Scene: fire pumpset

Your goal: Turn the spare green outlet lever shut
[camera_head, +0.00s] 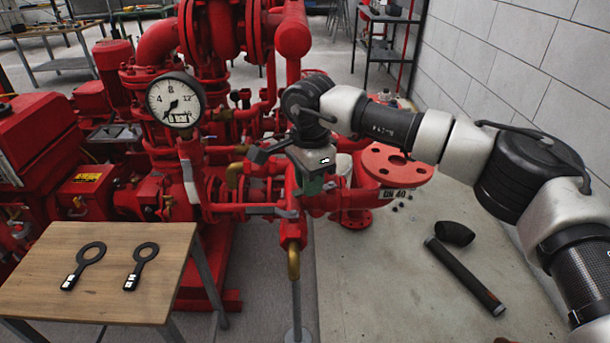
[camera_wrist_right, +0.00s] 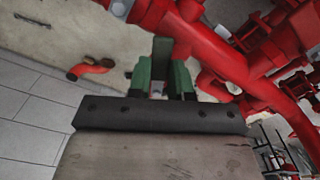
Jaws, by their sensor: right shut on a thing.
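My right gripper (camera_head: 311,187) points down at the red outlet pipework, below and right of the pressure gauge. In the right wrist view, my right gripper (camera_wrist_right: 161,84) is shut on the green lever (camera_wrist_right: 162,56), a dark green upright piece between its two green finger parts. In the head view, my wrist and gripper hide most of the lever, so its exact angle is unclear. A red outlet pipe with a brass-coloured end (camera_head: 293,262) hangs just below the gripper. My left gripper is not in view.
The pressure gauge (camera_head: 175,100) stands left of my right arm. A red flange labelled DN 40 (camera_head: 397,166) is close under the forearm. A black pipe (camera_head: 464,275) lies on the floor at right, beside free room.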

